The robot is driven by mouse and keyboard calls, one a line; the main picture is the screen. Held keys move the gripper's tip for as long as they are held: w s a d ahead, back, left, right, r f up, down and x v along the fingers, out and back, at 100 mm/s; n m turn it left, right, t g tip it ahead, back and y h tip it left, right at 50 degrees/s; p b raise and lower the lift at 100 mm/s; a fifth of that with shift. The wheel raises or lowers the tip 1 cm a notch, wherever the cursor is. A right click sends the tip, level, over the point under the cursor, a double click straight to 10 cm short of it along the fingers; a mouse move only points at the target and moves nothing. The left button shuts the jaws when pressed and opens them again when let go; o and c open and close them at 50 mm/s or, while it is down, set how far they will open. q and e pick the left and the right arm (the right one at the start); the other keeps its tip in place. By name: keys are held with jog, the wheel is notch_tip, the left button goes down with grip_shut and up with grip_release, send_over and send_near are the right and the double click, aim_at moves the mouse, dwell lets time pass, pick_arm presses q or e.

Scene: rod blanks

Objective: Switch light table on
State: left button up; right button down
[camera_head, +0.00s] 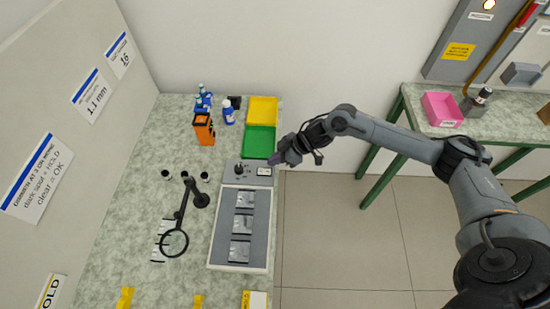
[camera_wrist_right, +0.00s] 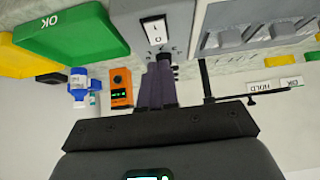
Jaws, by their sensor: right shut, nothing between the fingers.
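The light table (camera_head: 213,245) lies flat on the bench with a pale frame and a grey surface that shows no clear glow. Three grey plates lie on it in a column. Its grey control box (camera_head: 233,181) at the far end carries a dark knob and a white I/O label (camera_head: 264,171), also seen in the right wrist view (camera_wrist_right: 155,30). My right gripper (camera_head: 273,160) is shut and empty at the box's right far corner. In the right wrist view, its purple fingers (camera_wrist_right: 157,82) end close to the box below the label; contact cannot be told. My left gripper is not seen.
A green OK tray (camera_head: 260,142) and a yellow tray (camera_head: 262,110) sit beyond the box. An orange device (camera_head: 204,129) and blue bottles stand to their left. A magnifier (camera_head: 174,243) on a stand is left of the light table. Open floor lies to the right.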

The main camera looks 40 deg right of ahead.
jog(key=s+d+f+v, duration=0.1)
jog(key=v, duration=0.9)
